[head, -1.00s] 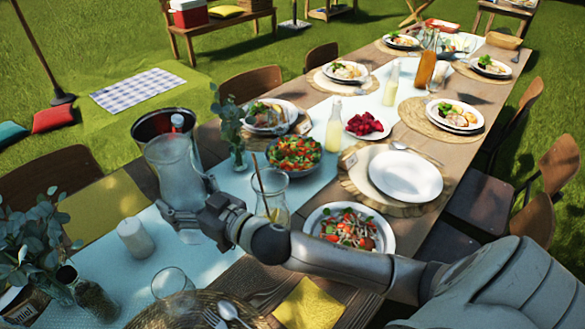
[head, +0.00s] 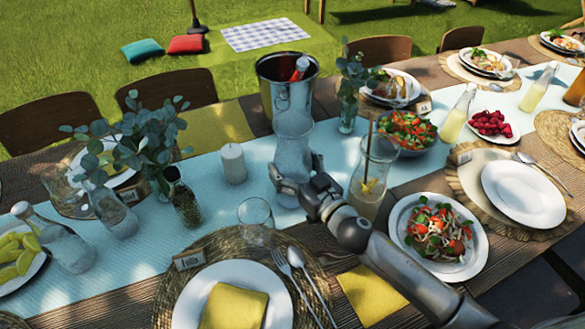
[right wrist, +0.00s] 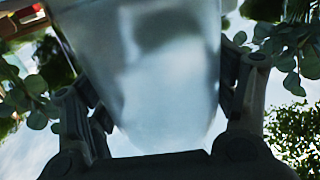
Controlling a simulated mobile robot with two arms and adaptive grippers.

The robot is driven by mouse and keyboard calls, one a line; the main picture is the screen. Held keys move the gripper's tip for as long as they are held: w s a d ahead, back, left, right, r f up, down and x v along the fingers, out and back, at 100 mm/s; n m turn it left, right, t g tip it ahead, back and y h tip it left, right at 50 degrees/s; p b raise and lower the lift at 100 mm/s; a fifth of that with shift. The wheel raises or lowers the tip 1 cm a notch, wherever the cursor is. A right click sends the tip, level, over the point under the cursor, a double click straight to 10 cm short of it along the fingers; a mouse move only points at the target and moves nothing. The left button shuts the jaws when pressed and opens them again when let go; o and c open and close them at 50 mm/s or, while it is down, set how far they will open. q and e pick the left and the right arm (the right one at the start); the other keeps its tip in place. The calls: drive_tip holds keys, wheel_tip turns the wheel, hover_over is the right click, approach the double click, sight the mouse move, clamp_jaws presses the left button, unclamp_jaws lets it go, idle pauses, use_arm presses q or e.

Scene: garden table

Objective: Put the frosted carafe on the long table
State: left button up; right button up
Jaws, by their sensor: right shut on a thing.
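The frosted carafe (head: 293,150) is a greyish, see-through vessel in the middle of the head view, upright over the pale blue runner of the long table (head: 225,225). My right gripper (head: 292,187) is shut on its lower part; its fingers lie on both sides. In the right wrist view the carafe (right wrist: 170,75) fills the space between the fingers. Its base is partly behind the gripper, and I cannot tell whether it touches the runner. My left gripper is not in view.
A metal ice bucket (head: 286,85) stands just behind the carafe. A white candle (head: 233,163) and an empty glass (head: 256,215) are to its left, a jug with a stirrer (head: 372,175) to its right. Some runner between candle and carafe is clear.

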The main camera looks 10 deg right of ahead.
sight(303, 179)
idle(0.3)
drive_tip(key=shift+f, duration=0.15)
drive_tip(key=o, duration=1.4)
drive_tip(key=shift+f, duration=0.15)
drive_tip(key=shift+b+v, duration=0.6)
drive_tip(key=shift+v, duration=3.2)
drive_tip(key=shift+s, duration=0.1)
